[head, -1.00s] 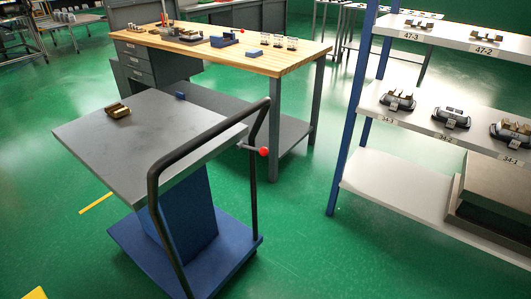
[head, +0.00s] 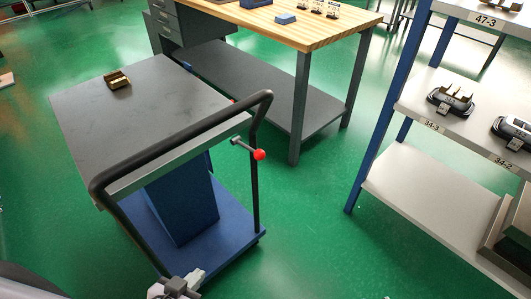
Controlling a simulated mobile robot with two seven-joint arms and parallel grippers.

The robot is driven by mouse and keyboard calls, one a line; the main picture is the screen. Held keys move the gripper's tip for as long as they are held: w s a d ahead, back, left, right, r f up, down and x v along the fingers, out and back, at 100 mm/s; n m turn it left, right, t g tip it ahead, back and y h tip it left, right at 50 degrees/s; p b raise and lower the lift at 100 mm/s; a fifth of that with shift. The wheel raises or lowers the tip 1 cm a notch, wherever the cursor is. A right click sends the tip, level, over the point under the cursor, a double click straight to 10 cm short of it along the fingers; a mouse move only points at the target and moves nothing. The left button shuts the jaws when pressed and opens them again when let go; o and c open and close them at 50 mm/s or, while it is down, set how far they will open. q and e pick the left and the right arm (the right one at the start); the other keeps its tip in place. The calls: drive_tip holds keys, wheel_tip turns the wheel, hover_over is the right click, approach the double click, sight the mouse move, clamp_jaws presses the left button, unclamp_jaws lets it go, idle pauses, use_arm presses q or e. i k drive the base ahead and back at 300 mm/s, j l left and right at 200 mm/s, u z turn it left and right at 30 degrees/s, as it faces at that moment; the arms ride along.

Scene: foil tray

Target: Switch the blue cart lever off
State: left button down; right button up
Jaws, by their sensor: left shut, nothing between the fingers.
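The blue cart has a grey top (head: 150,110), a blue base (head: 225,220) and a black push handle (head: 180,143). Its lever (head: 260,155) is a short grey rod with a red ball at its end. It sticks out to the right from the top's edge beside the handle, sloping slightly down. My left gripper (head: 180,285) shows at the bottom edge, below the cart and to the left of the lever, well apart from it. It is shut and empty. My right gripper is not in view.
A brown metal part (head: 117,81) lies on the cart top. A wooden-topped workbench (head: 330,30) stands behind the cart. A shelf rack with a blue post (head: 385,110) stands at the right. Green floor (head: 320,240) is clear between cart and rack.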

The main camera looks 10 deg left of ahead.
sight(260, 154)
drive_tip(key=i+l+u, duration=0.1)
drive_tip(key=i+l, duration=0.65)
